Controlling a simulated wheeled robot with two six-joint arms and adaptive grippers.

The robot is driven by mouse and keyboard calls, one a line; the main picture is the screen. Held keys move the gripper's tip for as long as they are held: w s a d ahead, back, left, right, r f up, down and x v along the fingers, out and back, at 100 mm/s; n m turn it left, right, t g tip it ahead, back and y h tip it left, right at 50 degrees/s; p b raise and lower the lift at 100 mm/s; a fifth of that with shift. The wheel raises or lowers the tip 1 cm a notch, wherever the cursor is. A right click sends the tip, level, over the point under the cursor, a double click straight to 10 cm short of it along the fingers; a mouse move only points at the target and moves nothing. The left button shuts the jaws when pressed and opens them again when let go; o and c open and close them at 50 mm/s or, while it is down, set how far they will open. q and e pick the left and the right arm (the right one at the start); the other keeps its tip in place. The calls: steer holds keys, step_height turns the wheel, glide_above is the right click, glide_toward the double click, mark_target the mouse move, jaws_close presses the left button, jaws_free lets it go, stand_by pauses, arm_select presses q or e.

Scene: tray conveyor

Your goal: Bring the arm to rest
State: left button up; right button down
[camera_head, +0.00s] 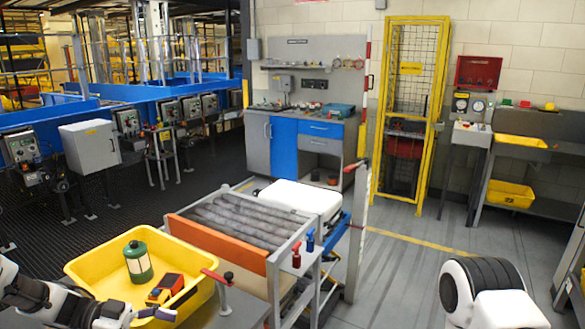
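My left arm comes in at the lower left corner. What looks like its gripper (152,314) is at the bottom edge, in front of the yellow tray's near side. It is small and partly cut off, so I cannot tell whether it is open or shut. My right arm shows at the lower right as a white and black link, with its gripper out of view. The yellow tray (84,266) holds a green canister (138,262) standing upright and an orange and black object (165,289) beside it.
A roller conveyor (240,222) with an orange board (217,243) stands just behind the tray. A red-handled lever (219,277) is at the tray's right. A white box (300,198) sits at the conveyor's far end. The floor (400,275) right of the conveyor is clear.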

arm_select(q)
steer(key=s+d+f+n+t+y, duration=0.2)
steer(key=d+f+n+t+y, duration=0.45)
steer(key=f+n, duration=0.65)
steer(key=s+f+n+g+y, duration=0.1)
steer(key=s+f+n+y, duration=0.15)
steer(key=s+f, duration=0.6)
steer(key=s+a+f+n+g+y, duration=0.1)
steer(key=s+a+f+g+y, duration=0.15)
steer(key=s, duration=0.65)
steer(key=s+a+f+n+g+y, duration=0.1)
steer(key=s+a+f+g+y, duration=0.15)
steer(key=s, duration=0.55)
step_height(320, 180, down, 9)
steer(key=y+b, duration=0.1)
steer(key=b, duration=0.9)
steer(key=shift+s+a+g, duration=0.15)
steer(key=shift+s+g, duration=0.2)
